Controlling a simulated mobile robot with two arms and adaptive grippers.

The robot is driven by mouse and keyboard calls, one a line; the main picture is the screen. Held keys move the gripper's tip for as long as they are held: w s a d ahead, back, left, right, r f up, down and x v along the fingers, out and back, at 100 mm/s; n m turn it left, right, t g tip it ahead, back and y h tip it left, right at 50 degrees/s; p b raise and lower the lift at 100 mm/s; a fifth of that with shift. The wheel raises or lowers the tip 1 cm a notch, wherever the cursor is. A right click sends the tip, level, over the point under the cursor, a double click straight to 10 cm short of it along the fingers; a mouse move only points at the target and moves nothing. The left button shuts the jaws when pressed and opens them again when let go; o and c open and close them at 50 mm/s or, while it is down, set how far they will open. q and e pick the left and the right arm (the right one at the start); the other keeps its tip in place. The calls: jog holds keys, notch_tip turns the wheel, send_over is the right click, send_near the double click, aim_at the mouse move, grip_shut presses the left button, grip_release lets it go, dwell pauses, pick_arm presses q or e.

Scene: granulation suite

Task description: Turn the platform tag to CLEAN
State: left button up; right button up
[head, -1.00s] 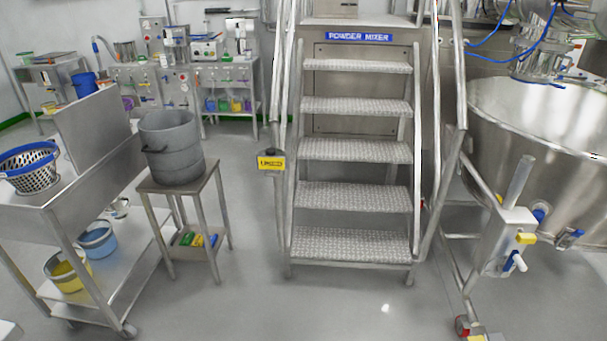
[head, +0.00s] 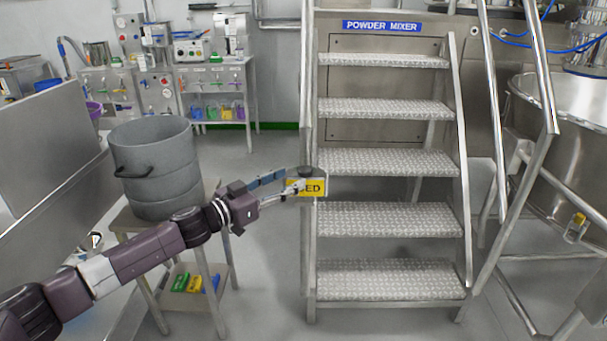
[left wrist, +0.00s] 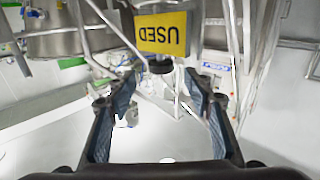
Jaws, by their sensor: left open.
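The yellow platform tag (head: 317,188) hangs at the left rail of the metal steps, with a black round knob (head: 306,170) at its top. In the head view only the end of its word shows, the rest behind my fingers. In the left wrist view the tag (left wrist: 165,33) reads USED upside down, with the black knob (left wrist: 160,67) at its lower edge in the picture. My left gripper (head: 295,183) is open at the tag. In the left wrist view its open fingers (left wrist: 161,82) lie either side of the knob's line; I cannot tell whether they touch it. My right gripper is not in view.
Metal steps (head: 388,217) rise to the POWDER MIXER sign (head: 382,26). A steel vessel (head: 550,150) is at the right. Floor in front of the steps is clear.

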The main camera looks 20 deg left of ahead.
aim_at(300, 174)
pick_arm(q)
jog(key=x, duration=0.5)
jog(key=shift+w, duration=0.1)
jog(key=shift+x, duration=0.85)
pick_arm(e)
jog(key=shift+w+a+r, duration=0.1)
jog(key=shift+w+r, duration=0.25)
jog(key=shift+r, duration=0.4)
pick_arm(q)
jog(key=c, duration=1.2)
jog(key=shift+o, duration=0.2)
